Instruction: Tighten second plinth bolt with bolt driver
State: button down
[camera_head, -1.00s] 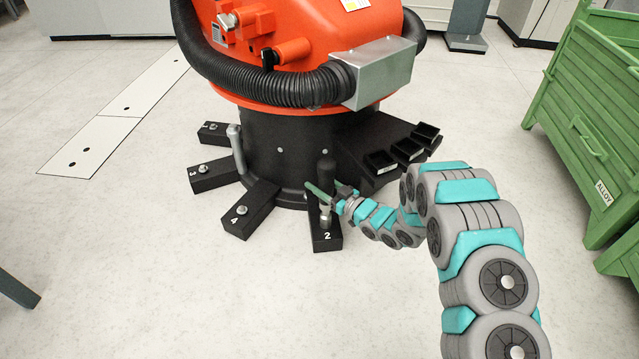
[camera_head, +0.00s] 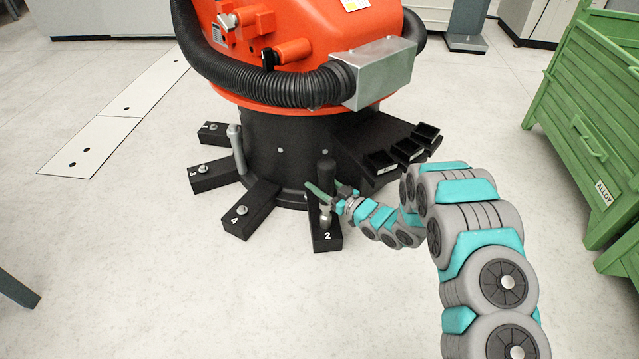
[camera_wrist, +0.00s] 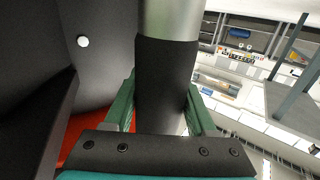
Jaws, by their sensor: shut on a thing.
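The bolt driver (camera_head: 327,170) stands upright over the plinth foot marked 2 (camera_head: 328,241), with its black handle up and its silver shaft (camera_head: 325,214) pointing down. The second bolt is hidden beneath the driver, so I cannot tell how the tip sits on it. My gripper (camera_head: 324,195) reaches in from the right, its green fingers shut around the driver. In the wrist view, the fingers of my gripper (camera_wrist: 163,108) are on both sides of the black handle (camera_wrist: 165,80), and the silver part (camera_wrist: 170,18) shows at the top edge.
Feet marked 4 (camera_head: 250,216), 3 (camera_head: 215,178) and 1 (camera_head: 216,137) stick out to the left, each with a silver bolt. Small black bins (camera_head: 405,150) sit right of the orange robot's black base (camera_head: 285,150). A green crate (camera_head: 590,130) stands far right. The front floor is clear.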

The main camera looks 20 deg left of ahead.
jog(key=shift+s+f, duration=0.1)
jog(key=shift+f, duration=0.15)
